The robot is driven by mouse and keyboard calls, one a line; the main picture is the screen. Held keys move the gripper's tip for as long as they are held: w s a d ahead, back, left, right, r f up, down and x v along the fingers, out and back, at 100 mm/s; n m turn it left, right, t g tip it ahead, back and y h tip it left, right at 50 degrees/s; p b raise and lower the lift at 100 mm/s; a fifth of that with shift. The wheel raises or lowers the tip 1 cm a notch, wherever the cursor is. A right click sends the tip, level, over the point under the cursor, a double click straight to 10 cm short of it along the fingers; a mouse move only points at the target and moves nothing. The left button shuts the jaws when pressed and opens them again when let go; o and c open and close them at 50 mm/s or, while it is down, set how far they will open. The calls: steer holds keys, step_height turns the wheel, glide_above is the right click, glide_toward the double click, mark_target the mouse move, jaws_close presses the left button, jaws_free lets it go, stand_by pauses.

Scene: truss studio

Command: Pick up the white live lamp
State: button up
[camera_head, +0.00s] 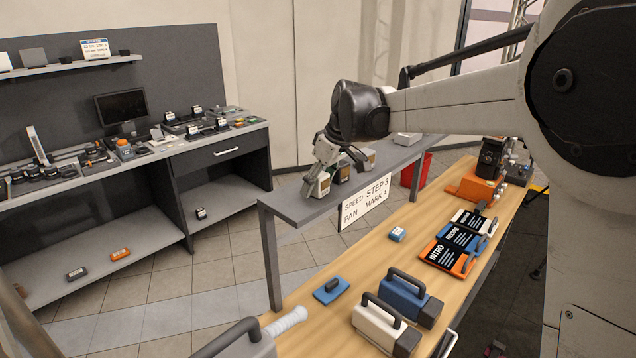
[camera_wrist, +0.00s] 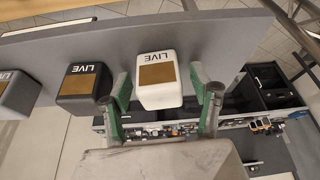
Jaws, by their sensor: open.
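The white live lamp (camera_wrist: 158,98) is a small white block with a brown-gold panel and the word LIVE. It stands at the near end of a grey raised shelf (camera_wrist: 225,45). My gripper (camera_wrist: 161,88) is open, with one green-padded finger on each side of the lamp. A narrow gap shows beside the lamp; contact is hard to judge. In the head view my gripper (camera_head: 325,160) reaches down over the shelf end and partly hides the white live lamp (camera_head: 316,187). A black LIVE lamp (camera_wrist: 84,97) stands close to the left in the wrist view.
Another lamp (camera_wrist: 14,94) stands past the black one. A white STEP 3 sign (camera_head: 366,202) hangs below the shelf. The wooden table (camera_head: 345,275) holds cases, slates and a blue block (camera_head: 397,235). A cluttered counter (camera_head: 150,152) stands at left, with open floor between.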

steer(key=shift+c, duration=0.2)
steer(key=c, duration=1.2)
steer(key=shift+r, duration=0.1)
